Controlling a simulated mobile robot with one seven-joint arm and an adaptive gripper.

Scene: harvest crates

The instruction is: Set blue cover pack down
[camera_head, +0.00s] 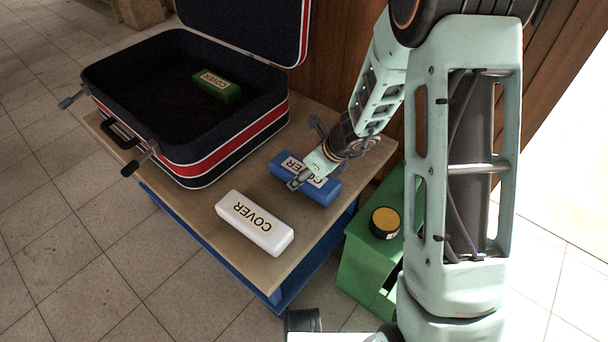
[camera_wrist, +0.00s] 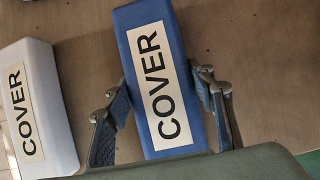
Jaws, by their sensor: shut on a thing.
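The blue cover pack (camera_head: 318,193) is a long block with a white COVER label, at the right side of the wooden table top (camera_head: 215,211). In the wrist view the blue pack (camera_wrist: 158,80) lies between the two fingers, which press on its long sides. My gripper (camera_head: 299,180) is shut on it from above. The pack looks level and at or very near the table surface; I cannot tell whether it touches. My gripper also shows in the wrist view (camera_wrist: 163,98). Part of the pack is hidden by the gripper in the head view.
A white cover pack (camera_head: 254,223) lies left of the blue one, also in the wrist view (camera_wrist: 37,108). An open dark suitcase (camera_head: 205,153) holds a green cover pack (camera_head: 216,86). A green crate (camera_head: 363,262) with a yellow-topped round tin (camera_head: 385,222) stands right of the table.

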